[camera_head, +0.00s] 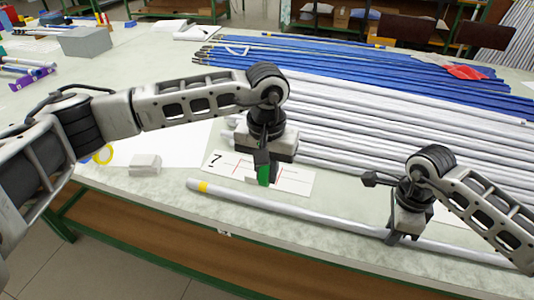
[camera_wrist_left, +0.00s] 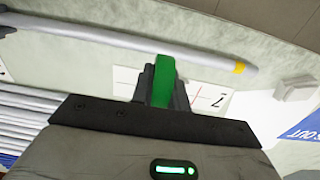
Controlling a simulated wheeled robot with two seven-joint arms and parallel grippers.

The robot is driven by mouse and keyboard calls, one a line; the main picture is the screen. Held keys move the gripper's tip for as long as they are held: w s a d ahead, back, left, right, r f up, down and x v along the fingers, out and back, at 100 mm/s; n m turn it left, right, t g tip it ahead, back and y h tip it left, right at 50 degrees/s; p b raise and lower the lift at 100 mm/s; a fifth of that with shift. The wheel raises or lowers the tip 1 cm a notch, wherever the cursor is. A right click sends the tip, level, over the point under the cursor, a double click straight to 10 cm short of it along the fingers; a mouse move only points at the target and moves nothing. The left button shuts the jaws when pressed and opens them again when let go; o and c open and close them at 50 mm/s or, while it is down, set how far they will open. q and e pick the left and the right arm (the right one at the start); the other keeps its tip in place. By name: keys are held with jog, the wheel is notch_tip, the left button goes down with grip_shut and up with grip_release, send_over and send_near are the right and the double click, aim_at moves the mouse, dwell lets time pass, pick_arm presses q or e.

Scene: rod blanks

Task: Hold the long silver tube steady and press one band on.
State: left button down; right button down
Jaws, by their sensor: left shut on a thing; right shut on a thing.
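The long silver tube (camera_head: 300,217) lies along the front of the table, with a yellow band (camera_head: 203,186) around it near its left end. My right gripper (camera_head: 402,234) is shut on the tube, well right of the yellow band. My left gripper (camera_head: 261,166) is shut on a green band (camera_head: 264,174) and holds it above the marked card, behind the tube. In the left wrist view the green band (camera_wrist_left: 164,82) stands between the fingers, apart from the tube (camera_wrist_left: 130,38). The yellow band also shows there (camera_wrist_left: 239,66).
A white card (camera_head: 296,183) with a 7 and red lines lies behind the tube. A white block (camera_head: 145,165) and a yellow ring (camera_head: 103,155) lie to the left. Several silver tubes (camera_head: 350,125) and blue rods (camera_head: 350,65) fill the back. The table's front edge is close to the tube.

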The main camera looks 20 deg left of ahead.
aim_at(266, 202)
pick_arm(q)
jog(key=shift+f, duration=2.65)
jog(key=shift+f, duration=0.7)
dwell(0.4)
jog(key=shift+r, duration=3.55)
pick_arm(e)
jog(key=c, duration=1.2)
grip_release()
notch_tip(266, 202, up, 12)
